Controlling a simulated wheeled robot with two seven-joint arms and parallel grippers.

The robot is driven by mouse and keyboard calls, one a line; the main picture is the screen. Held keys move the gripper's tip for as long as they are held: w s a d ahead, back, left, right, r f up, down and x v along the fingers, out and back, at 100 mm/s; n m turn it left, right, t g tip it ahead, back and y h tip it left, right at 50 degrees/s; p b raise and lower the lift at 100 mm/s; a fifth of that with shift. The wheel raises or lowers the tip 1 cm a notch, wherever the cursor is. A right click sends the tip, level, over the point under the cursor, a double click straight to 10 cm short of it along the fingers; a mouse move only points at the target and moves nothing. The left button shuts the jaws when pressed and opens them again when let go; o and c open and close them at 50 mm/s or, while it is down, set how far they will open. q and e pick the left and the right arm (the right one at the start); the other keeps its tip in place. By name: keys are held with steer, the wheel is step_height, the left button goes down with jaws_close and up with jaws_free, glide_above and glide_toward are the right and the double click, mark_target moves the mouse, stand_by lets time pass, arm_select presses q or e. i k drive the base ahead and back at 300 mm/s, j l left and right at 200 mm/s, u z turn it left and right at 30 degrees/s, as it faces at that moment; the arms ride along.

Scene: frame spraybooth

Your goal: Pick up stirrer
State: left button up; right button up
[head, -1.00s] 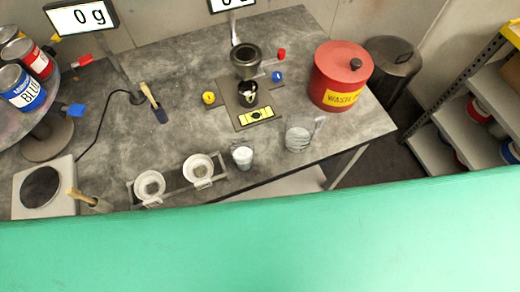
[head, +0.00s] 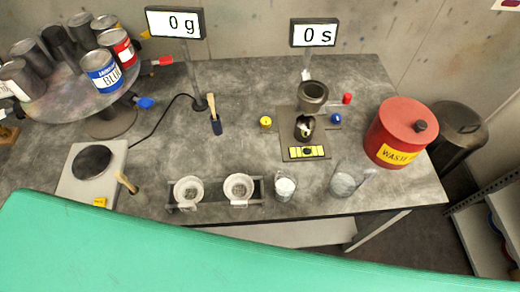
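Neither of my grippers is in the head view. Two wooden-handled tools could be the stirrer, and I cannot tell which. One is a wooden handle (head: 127,183) that tilts up at the front right of the white scale; its lower end is hard to make out. The other is a tool with a wooden handle and a dark flat head (head: 215,122), lying on the grey worktop (head: 250,85) below the "0 g" display. Nothing is holding either tool.
The white scale (head: 70,190) stands front left, below a round stand of paint cans (head: 102,72). A rack (head: 215,202) with two white funnels, two clear cups and a red waste can (head: 400,132) line the front and right. A green surface covers the lower view.

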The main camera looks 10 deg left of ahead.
mark_target(210, 96)
steer(key=l+u, duration=0.3)
steer(key=k+l+u, duration=0.1)
steer(key=l+u, duration=0.2)
steer(key=l, duration=0.2)
steer(key=k+l+u, duration=0.1)
steer(key=l+u, duration=0.15)
steer(key=l, duration=0.15)
steer(key=k+l+u, duration=0.15)
steer(key=l+u, duration=0.15)
steer(key=l, duration=0.1)
